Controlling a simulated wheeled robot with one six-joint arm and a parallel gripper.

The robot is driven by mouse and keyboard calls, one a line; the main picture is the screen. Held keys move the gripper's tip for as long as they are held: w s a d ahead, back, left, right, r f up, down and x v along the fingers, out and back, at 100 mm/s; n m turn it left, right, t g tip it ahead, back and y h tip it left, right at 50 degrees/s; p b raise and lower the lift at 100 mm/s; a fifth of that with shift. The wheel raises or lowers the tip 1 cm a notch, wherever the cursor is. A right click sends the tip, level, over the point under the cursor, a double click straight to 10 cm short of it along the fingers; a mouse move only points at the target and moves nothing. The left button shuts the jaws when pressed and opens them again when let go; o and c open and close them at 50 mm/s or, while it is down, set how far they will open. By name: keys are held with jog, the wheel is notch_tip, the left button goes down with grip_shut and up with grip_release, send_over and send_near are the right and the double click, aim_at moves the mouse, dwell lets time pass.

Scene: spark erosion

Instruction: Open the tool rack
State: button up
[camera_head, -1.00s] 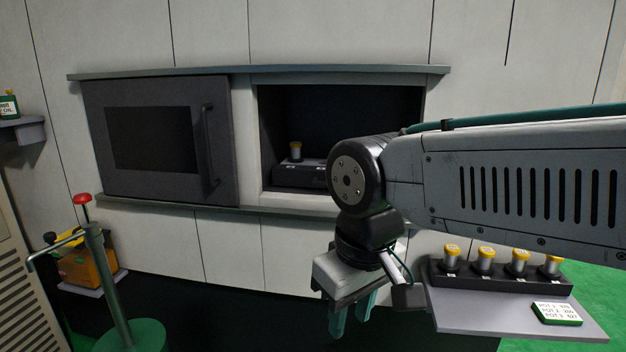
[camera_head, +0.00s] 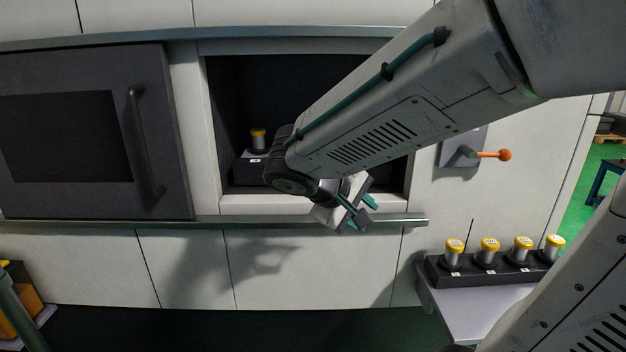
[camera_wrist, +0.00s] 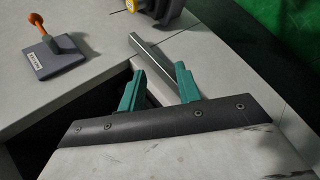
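No part I can see is clearly marked as the tool rack. A grey plate (camera_head: 455,150) with an orange-knobbed lever (camera_head: 492,154) is on the pale machine wall, right of the recess. In the wrist view the plate (camera_wrist: 58,58) shows at upper left with a small unreadable label, and the lever (camera_wrist: 43,29) stands out from it. My gripper (camera_head: 366,208) is in front of the recess's lower right corner, left of and below the lever. In the wrist view its teal fingers (camera_wrist: 160,69) are apart with nothing held; the lever lies beyond them to the left.
The dark door (camera_head: 150,75) stands left of the open recess (camera_head: 225,85). A metal ledge (camera_head: 215,223) runs below, close to my gripper. A black holder (camera_head: 432,272) with several yellow-capped pots sits on a grey shelf (camera_head: 475,310) at lower right.

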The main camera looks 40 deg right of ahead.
jog(key=w+n+t+h, duration=0.1)
jog(key=w+n+t, duration=0.1)
jog(key=w, duration=0.4)
jog(key=w+f+n+t+h, duration=0.1)
jog(key=w+n+t, duration=0.1)
jog(key=w, duration=0.5)
jog(key=w+f+n+t+h, duration=0.1)
jog(key=w+n+t+h, duration=0.1)
jog(key=w+t, duration=0.2)
jog(key=shift+w+a+f, duration=0.1)
jog(key=shift+w+a, duration=0.1)
jog(key=shift+w, duration=1.15)
jog(key=shift+w+d+f+n, duration=0.1)
jog(key=shift+w+n, duration=0.2)
jog(key=shift+w, duration=0.05)
jog(key=x, duration=0.7)
grip_shut()
